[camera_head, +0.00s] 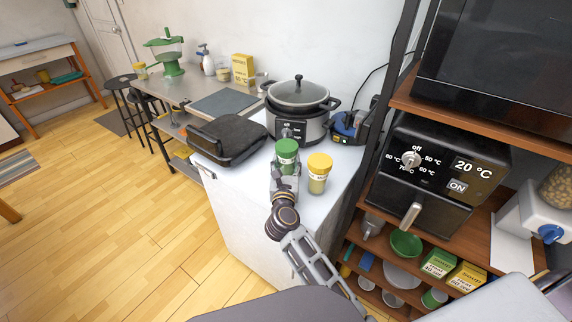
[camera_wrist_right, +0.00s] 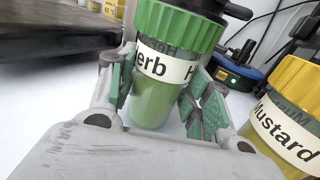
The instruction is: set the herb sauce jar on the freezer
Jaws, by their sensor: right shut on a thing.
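The herb sauce jar (camera_head: 287,148) has a green lid, green contents and a white label reading "Herb". My right gripper (camera_head: 284,180) is shut on it, and in the right wrist view the green-padded fingers stand on both sides of the jar (camera_wrist_right: 152,98). The jar is upright over the white top of the freezer (camera_head: 232,203); I cannot tell whether its base touches that top. The gripper hides part of the jar's lower half in the head view. My left gripper is not in view.
A yellow-lidded mustard jar (camera_head: 318,172) stands close to the right of the herb jar. A black case (camera_head: 228,140) lies to the left, and a slow cooker (camera_head: 298,108) and a blue device (camera_head: 348,126) stand behind. A shelf with an oven (camera_head: 435,175) rises at right.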

